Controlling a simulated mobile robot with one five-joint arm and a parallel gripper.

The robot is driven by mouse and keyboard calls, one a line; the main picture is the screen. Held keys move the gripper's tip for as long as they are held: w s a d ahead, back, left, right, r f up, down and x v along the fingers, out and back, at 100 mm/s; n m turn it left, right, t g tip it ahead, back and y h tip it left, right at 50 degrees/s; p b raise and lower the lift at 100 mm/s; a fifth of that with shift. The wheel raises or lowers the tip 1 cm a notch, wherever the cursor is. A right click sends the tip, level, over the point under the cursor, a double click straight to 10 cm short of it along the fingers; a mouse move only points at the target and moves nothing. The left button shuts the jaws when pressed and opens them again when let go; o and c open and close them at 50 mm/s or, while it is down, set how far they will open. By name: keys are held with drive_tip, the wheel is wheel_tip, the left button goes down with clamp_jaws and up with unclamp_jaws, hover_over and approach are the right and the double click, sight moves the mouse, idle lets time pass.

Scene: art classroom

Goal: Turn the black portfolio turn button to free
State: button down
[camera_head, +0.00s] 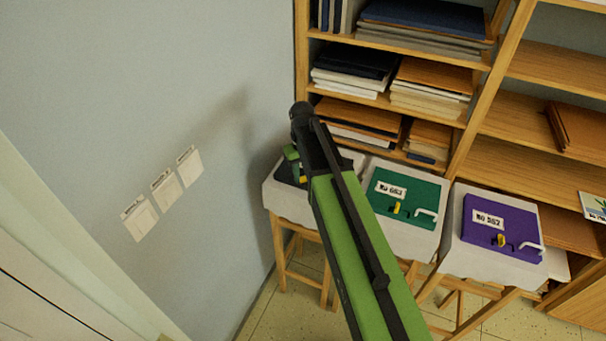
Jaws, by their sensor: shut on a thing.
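The black portfolio (283,172) lies on a pale-covered stand at the left, against the wall. My green arm crosses in front and hides most of it, including its label and handle. My gripper (297,174) is down at this portfolio, small and partly covered by my arm. It is shut on the turn button, of which a bit of yellow (303,179) shows. Which way the button points cannot be made out.
A green portfolio (424,188) and a purple portfolio (512,216) lie on similar stands to the right, each with a yellow button and white handle. Shelves (540,70) with stacked boards stand behind.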

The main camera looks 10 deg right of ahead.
drive_tip(key=m, duration=0.4)
drive_tip(key=shift+m, duration=2.9)
drive_tip(key=c, duration=1.1)
unclamp_jaws()
wheel_tip(320, 180, up, 17)
drive_tip(key=p, duration=1.7)
drive_tip(key=shift+r, duration=0.2)
